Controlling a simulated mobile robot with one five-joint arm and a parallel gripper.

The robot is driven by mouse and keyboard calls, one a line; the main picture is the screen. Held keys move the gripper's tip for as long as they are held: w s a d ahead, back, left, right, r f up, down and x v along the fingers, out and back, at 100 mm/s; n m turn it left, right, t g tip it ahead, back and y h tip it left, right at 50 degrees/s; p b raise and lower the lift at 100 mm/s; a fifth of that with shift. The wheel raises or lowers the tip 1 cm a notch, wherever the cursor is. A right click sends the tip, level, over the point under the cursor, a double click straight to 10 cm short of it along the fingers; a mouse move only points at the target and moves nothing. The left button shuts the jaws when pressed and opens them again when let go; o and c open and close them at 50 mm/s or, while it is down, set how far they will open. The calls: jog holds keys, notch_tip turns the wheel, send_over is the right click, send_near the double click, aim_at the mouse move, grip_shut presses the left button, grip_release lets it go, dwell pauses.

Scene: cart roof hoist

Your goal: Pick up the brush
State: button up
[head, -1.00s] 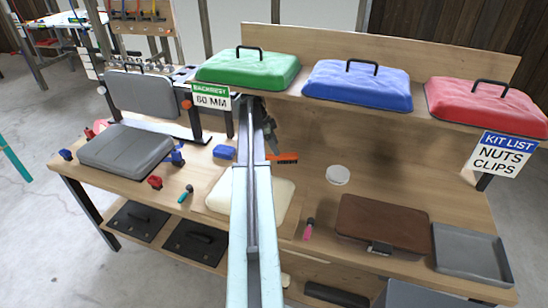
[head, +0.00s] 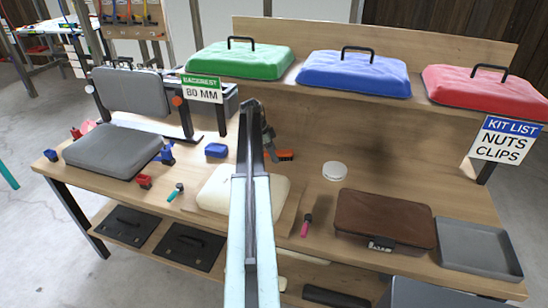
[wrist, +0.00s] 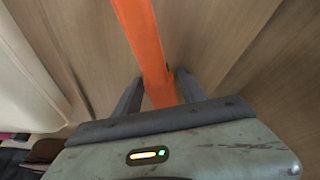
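A long orange bar (head: 285,155), probably the brush's handle, lies by the bench's back panel, just right of my arm. My gripper (head: 268,150) is at its left end, partly hidden behind my own arm. In the wrist view the orange bar (wrist: 147,45) runs between the two grey fingers of my gripper (wrist: 160,78). The fingers stand apart, with a narrow gap showing on each side of the bar, so my gripper looks open around it. Bristles are not visible.
A white pad (head: 215,190), a white round tub (head: 334,171) and a pink-handled tool (head: 306,224) lie nearby on the bench. A brown case (head: 385,218) and a grey tray (head: 478,248) are at right.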

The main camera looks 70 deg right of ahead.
grip_shut()
